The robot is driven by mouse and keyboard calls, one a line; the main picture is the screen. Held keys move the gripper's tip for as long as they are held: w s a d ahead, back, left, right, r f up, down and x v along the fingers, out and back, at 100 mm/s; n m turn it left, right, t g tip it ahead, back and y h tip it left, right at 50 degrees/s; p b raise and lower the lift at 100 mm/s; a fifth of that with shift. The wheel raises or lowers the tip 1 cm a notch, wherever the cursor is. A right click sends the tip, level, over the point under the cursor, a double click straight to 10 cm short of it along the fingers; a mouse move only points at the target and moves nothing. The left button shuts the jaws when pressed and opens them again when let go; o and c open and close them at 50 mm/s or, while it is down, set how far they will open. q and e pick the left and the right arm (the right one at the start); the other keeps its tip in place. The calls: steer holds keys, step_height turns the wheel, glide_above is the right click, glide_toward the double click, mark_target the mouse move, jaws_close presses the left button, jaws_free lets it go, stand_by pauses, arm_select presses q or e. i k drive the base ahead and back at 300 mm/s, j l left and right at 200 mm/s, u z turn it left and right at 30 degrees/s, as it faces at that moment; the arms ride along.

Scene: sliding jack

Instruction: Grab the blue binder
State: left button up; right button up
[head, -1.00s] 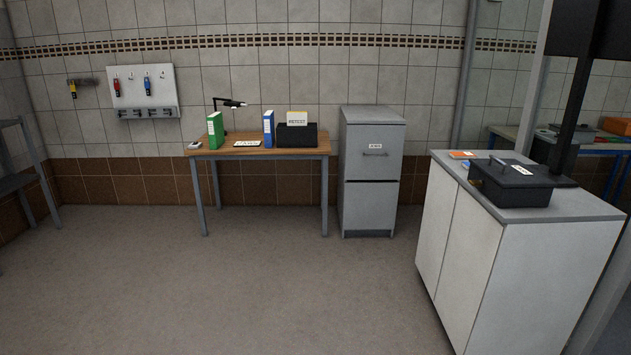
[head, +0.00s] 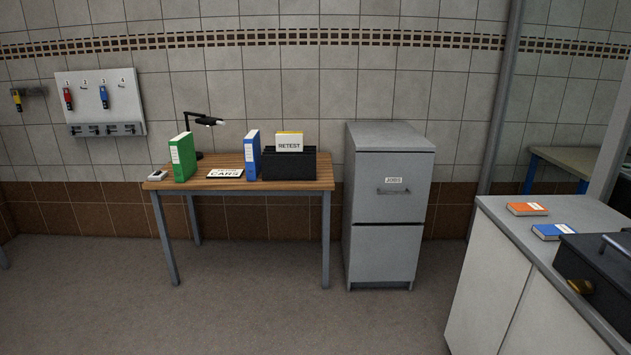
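The blue binder (head: 253,155) stands upright on the wooden table (head: 214,184) against the back wall, its white-labelled spine facing me. It stands just left of a black box (head: 290,166) with a "RETEST" card (head: 289,142) in it. A green binder (head: 183,157) stands upright farther left on the same table. A flat "CARS" sign (head: 225,173) lies between the two binders. Neither of my grippers is in view.
A grey "JOBS" filing cabinet (head: 388,205) stands right of the table. A white counter (head: 510,290) at right carries an orange book (head: 527,209), a blue book (head: 552,231) and a black case (head: 598,268). A desk lamp (head: 206,122) stands behind the sign. The floor before the table is clear.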

mark_target(251, 142)
steer(key=i, duration=2)
